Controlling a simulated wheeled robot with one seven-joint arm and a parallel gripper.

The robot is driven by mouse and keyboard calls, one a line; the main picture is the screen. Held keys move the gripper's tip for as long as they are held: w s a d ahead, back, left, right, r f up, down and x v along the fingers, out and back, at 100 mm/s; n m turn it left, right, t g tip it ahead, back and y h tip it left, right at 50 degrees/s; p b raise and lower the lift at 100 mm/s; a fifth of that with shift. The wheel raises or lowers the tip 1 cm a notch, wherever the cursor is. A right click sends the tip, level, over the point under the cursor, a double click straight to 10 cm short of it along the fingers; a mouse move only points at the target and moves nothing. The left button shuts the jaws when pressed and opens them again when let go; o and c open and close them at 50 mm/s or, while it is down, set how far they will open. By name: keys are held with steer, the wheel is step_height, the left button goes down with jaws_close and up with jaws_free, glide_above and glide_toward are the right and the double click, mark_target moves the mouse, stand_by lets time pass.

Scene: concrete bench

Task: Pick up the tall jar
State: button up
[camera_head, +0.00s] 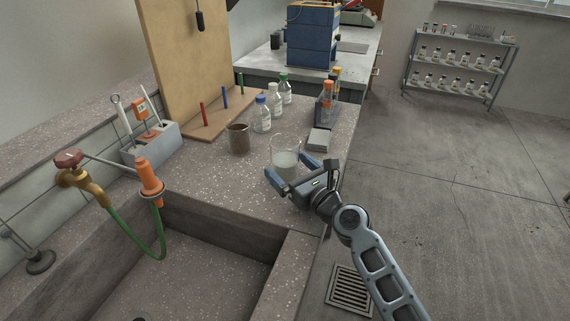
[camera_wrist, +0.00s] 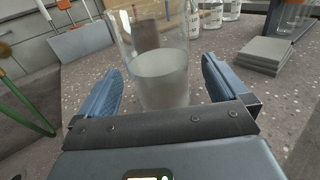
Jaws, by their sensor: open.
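The tall jar is a clear glass cylinder (camera_head: 286,150) standing upright on the speckled bench, with cloudy pale liquid in its lower part. My gripper (camera_head: 290,175) is open at the jar's near side, low over the bench. In the wrist view the jar (camera_wrist: 155,65) rises between the two blue fingers of my gripper (camera_wrist: 162,88), one on each side with visible gaps. The jar's base is partly hidden behind the gripper body in the wrist view.
A brown cup (camera_head: 239,139) stands left of the jar, and capped bottles (camera_head: 262,115) stand behind it. A sink (camera_head: 190,275) opens in front.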

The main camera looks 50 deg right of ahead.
steer(key=x, duration=0.4)
steer(key=shift+w, duration=0.15)
steer(key=c, duration=1.2)
steer(key=shift+c, duration=0.5)
steer(key=shift+r, duration=0.15)
